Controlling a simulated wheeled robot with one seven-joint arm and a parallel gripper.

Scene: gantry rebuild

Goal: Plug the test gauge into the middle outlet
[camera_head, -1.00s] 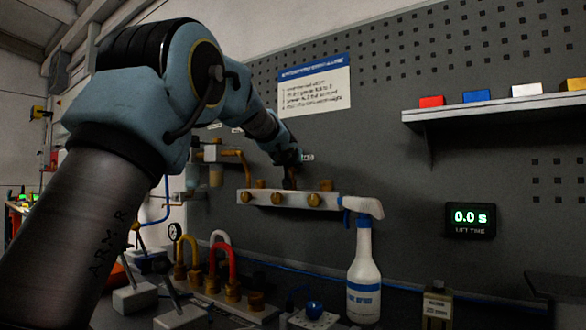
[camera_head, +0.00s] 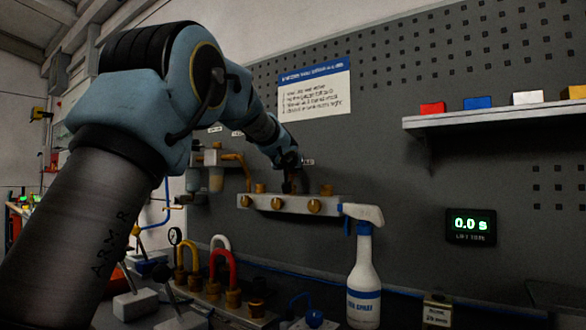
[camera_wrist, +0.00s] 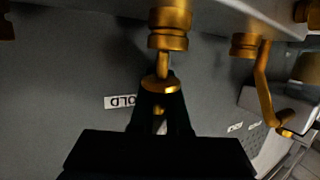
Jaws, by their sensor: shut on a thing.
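My gripper (camera_head: 287,172) is just above the middle outlet of a pale manifold bar (camera_head: 297,205) on the grey wall. In the wrist view, my black fingers (camera_wrist: 160,104) are shut on a small brass piece, the test gauge (camera_wrist: 161,86), with a round flange and a thin stem. The stem lines up with the middle outlet (camera_wrist: 168,28), a brass fitting, and its tip meets the fitting's end. I cannot tell how far it is inside. A neighbouring outlet (camera_head: 326,190) stands to the right and another (camera_head: 260,188) to the left. The fingers hide part of the gauge.
A spray bottle (camera_head: 364,275) stands close to the manifold's right end. Padlock-like loops (camera_head: 222,265) and fittings sit on the bench below. A bent brass pipe (camera_wrist: 264,85) is near the gripper's side. A shelf (camera_head: 500,115) juts out at upper right.

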